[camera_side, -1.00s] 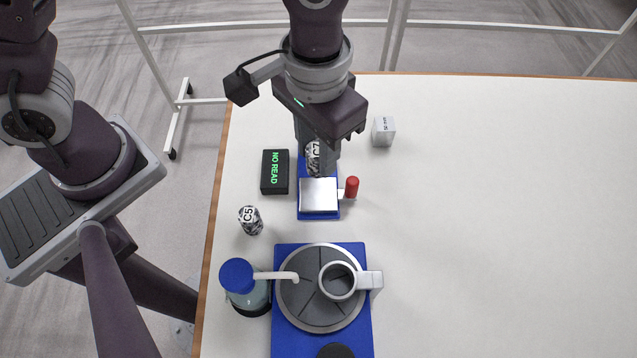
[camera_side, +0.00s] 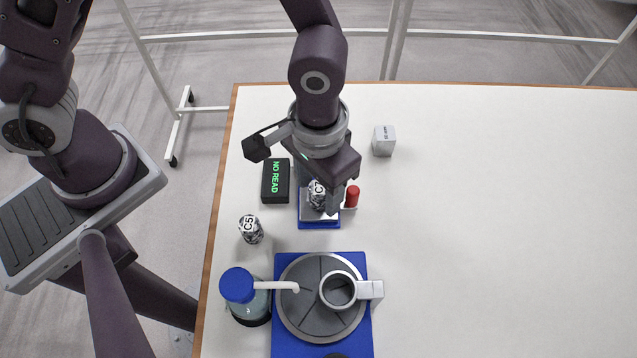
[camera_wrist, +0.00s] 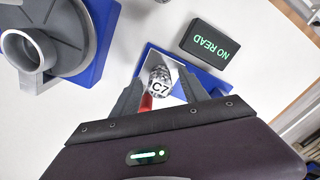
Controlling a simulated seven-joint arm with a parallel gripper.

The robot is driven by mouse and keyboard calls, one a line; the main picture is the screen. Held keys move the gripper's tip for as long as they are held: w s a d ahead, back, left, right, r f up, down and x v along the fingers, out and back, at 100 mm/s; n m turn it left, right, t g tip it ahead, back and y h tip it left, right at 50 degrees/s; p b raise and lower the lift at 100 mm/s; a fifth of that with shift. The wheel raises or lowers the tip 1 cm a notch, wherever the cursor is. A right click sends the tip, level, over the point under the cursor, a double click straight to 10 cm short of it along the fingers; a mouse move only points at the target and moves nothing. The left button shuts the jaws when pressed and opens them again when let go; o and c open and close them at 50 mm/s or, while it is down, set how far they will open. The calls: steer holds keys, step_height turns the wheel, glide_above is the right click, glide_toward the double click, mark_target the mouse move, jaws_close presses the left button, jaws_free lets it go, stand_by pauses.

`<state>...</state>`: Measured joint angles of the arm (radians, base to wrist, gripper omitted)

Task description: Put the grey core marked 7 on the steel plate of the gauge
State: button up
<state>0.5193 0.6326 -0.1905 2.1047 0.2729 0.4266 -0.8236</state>
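The mottled grey core marked C7 (camera_side: 317,194) is between the fingers of my gripper (camera_side: 318,200), which is shut on it. The core is over the steel plate (camera_side: 309,215) of the blue-based gauge (camera_side: 318,224). In the wrist view, the core (camera_wrist: 160,84) shows its C7 label between the two fingertips (camera_wrist: 160,86). Its lower end is partly hidden, so I cannot tell whether it touches the plate. The gauge has a red knob (camera_side: 352,196) on its right side.
The black display (camera_side: 275,181) left of the gauge reads NO READ. A second core marked C5 (camera_side: 250,229) stands at the left. In front are a blue-capped bottle (camera_side: 238,286) and a round grey turntable (camera_side: 300,326). A pale block (camera_side: 383,140) stands behind; the table's right is clear.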

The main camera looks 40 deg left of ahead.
mark_target(318, 188)
step_height(318, 188, up, 12)
steer(key=s+a+r+t, duration=0.2)
steer(key=a+r+t, duration=0.1)
steer(key=a+r, duration=0.75)
steer(key=s+a+n+t, duration=0.1)
steer(key=s+a+t, duration=0.1)
steer(key=s+a, duration=0.4)
steer(key=a, duration=0.2)
steer(key=shift+s+a+r+t, duration=0.25)
steer(key=shift+s+a+t, duration=0.05)
steer(key=shift+s, duration=0.05)
